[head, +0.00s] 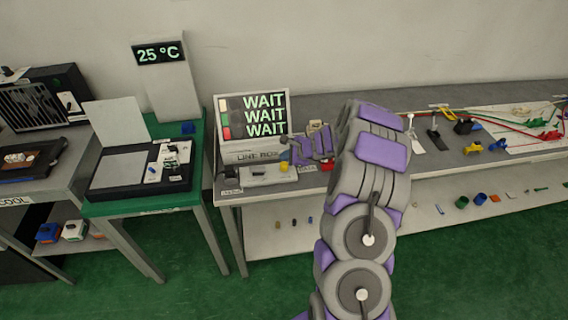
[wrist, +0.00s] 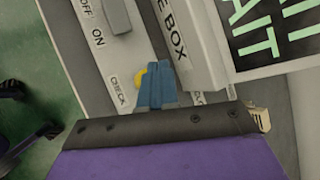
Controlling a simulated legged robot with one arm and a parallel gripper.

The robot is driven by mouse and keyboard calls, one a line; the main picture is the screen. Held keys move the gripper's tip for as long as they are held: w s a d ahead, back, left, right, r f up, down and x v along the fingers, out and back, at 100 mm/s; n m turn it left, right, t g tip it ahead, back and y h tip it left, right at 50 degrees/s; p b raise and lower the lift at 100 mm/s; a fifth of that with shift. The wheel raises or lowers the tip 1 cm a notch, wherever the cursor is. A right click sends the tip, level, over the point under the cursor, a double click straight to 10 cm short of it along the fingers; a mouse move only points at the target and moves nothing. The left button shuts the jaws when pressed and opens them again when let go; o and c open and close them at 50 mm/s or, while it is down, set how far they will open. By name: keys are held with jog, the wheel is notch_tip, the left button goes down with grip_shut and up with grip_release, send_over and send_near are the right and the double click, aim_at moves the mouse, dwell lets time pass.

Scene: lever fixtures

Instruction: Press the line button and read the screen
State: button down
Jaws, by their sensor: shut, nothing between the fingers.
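The screen (head: 252,115) stands on the line box (head: 250,154) and reads WAIT on three rows, with pale, green and red patches at its left. The box's lettering also shows in the wrist view (wrist: 178,40). A small yellow part (head: 285,161), perhaps the button, shows at the box's front right; in the wrist view a yellow part (wrist: 140,76) is partly hidden by my fingers. My gripper (wrist: 155,68) is shut and empty, beside or over this yellow part. Contact cannot be told. In the head view my gripper (head: 288,147) is at the box's right end.
A grey switch panel (head: 258,175) lies before the box; ON, OFF and CHECK labels show in the wrist view. A 25 °C display (head: 159,53) stands on the green table at left. Levers and cables (head: 480,125) are at right.

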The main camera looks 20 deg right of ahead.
aim_at(286, 165)
jog(key=shift+r+p, duration=2.05)
jog(key=shift+r, duration=0.5)
jog(key=s+a+r+n+g+y, duration=0.1)
jog(key=s+a+r+n, duration=0.2)
jog(key=a+r, duration=0.3)
jog(key=s+a+r+n+g+y, duration=0.1)
jog(key=s+a+r+n+y, duration=0.2)
jog(key=a, duration=0.5)
jog(key=s+a+r+n+g+h, duration=0.1)
jog(key=s+a+r+n+g, duration=0.2)
jog(key=s+a+r+n, duration=0.55)
jog(key=s+a+r+n+g+h, duration=0.1)
jog(key=s+a+n+g, duration=0.1)
jog(key=s, duration=0.8)
jog(key=s+a+r+n+g+h, duration=0.1)
jog(key=s+n+h, duration=0.1)
jog(key=s, duration=0.7)
jog(key=s+d+n+g+h, duration=0.1)
jog(key=s+d+h, duration=0.1)
jog(key=s, duration=0.5)
jog(key=s+d+n+g+h, duration=0.1)
jog(key=s+d, duration=0.3)
jog(key=s, duration=0.4)
jog(key=shift+s+n+h, duration=0.25)
jog(key=shift+n+h, duration=0.25)
jog(key=shift+n, duration=0.15)
